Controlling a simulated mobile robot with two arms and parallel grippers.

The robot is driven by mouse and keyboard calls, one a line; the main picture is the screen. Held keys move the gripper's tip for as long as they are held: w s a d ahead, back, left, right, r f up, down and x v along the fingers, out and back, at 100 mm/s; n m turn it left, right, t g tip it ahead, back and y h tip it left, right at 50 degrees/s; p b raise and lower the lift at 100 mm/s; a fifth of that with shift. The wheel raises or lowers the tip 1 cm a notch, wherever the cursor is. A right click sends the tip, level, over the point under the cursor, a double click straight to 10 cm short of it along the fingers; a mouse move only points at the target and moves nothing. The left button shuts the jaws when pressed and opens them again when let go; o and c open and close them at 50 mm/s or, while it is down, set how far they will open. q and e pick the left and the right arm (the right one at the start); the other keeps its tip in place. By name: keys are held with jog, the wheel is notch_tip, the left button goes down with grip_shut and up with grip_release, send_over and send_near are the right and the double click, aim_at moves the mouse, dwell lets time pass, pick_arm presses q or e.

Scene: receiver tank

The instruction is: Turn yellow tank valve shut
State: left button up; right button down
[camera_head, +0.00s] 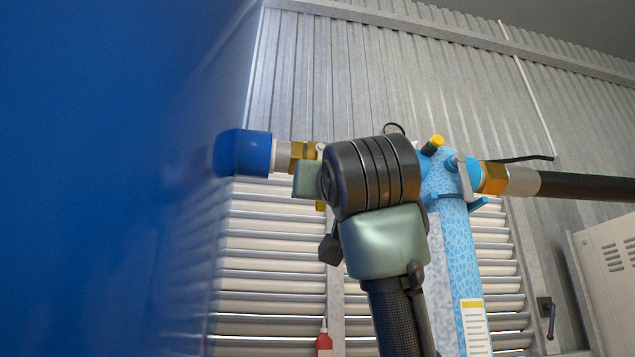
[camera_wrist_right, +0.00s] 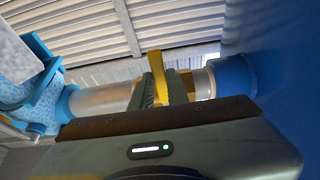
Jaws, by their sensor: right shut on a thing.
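The yellow valve handle (camera_wrist_right: 158,68) shows in the right wrist view, crossing the line of the silver pipe (camera_wrist_right: 104,98). My right gripper (camera_wrist_right: 164,90) is shut on the handle, with a green finger on each side of it. In the head view my right gripper (camera_head: 308,178) is at the valve (camera_head: 303,151), right of the blue tank stub (camera_head: 243,153). There my dark wrist hides most of the valve and handle. The large blue tank (camera_head: 95,180) fills the left side. My left gripper is not in view.
A light-blue upright unit (camera_head: 455,235) stands right of my wrist, with a brass fitting (camera_head: 493,178) and a black hose (camera_head: 585,187) running right. A red bottle-like object (camera_head: 323,343) shows low down. Corrugated wall (camera_head: 450,70) and slats stand behind.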

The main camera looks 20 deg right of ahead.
jog(key=c, duration=1.5)
grip_release()
jog(key=shift+a+f, duration=0.15)
jog(key=shift+a, duration=0.05)
jog(key=shift+o, duration=0.6)
jog(key=shift+a, duration=0.15)
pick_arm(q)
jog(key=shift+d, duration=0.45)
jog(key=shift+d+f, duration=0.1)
